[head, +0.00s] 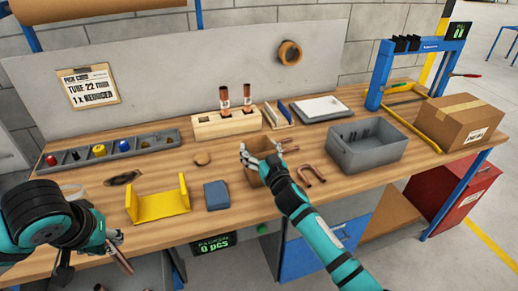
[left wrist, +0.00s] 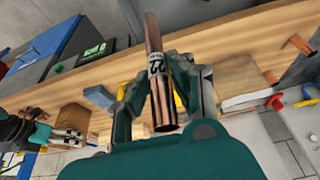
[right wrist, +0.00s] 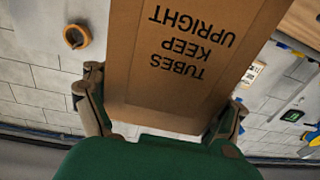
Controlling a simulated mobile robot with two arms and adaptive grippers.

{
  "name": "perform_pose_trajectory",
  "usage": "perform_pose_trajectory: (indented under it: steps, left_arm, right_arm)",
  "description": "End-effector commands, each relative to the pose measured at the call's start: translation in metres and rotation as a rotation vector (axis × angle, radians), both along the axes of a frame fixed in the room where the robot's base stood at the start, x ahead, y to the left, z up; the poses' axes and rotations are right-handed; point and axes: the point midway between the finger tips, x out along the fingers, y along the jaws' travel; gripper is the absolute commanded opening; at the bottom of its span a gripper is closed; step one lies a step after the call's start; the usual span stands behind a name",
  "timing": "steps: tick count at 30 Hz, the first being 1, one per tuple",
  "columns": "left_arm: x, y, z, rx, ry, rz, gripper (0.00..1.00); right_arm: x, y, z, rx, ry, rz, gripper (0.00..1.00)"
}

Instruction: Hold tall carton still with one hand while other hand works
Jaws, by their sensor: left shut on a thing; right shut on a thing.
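The tall brown carton (head: 254,176) stands on the bench near its front edge, partly hidden by my right gripper (head: 262,158). In the right wrist view the carton (right wrist: 190,60) has the print "TUBES KEEP UPRIGHT", upside down there, and my fingers are closed on its two sides. My left gripper (head: 112,240) is at the front left of the bench, away from the carton. It is shut on a copper tube (head: 122,262); in the left wrist view the tube (left wrist: 154,40) shows a "22" label. The carton's inside cannot be seen.
A wooden block (head: 210,128) holds copper tubes upright. A yellow holder (head: 158,206) and a blue block (head: 216,195) lie between my grippers. Copper bends (head: 312,178) and a grey bin (head: 345,155) are right of the carton. A parts tray (head: 120,155) is back left.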

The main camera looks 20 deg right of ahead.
Motion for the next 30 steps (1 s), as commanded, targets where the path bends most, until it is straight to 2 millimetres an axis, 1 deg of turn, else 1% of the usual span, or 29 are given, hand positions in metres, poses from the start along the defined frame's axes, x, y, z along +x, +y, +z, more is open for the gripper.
perform_pose_trajectory:
  steps: [14, 15, 18, 27, 30]
  left_arm:
    - [0.0001, 0.0, 0.0003, 0.0, -0.001, 0.0, 0.0]
    - [0.0001, 0.0, 0.0003, 0.0, -0.001, 0.0, 0.0]
    - [0.0001, 0.0, 0.0003, 0.0, -0.001, 0.0, 0.0]
    - [0.0001, 0.0, 0.0003, 0.0, -0.001, 0.0, 0.0]
    - [0.0001, 0.0, 0.0003, 0.0, -0.001, 0.0, 0.0]
  right_arm:
    - [0.0, -0.0001, -0.0001, 0.0, 0.0, 0.0, 0.5]
    - [0.0, -0.0001, -0.0001, 0.0, 0.0, 0.0, 0.88]
    - [0.0, -0.0001, -0.0001, 0.0, 0.0, 0.0, 1.0]
    - [0.0, -0.0001, 0.0, 0.0, 0.0, 0.0, 1.0]
    - [-0.0031, -0.0004, -0.0008, 0.0, 0.001, 0.0, 1.0]
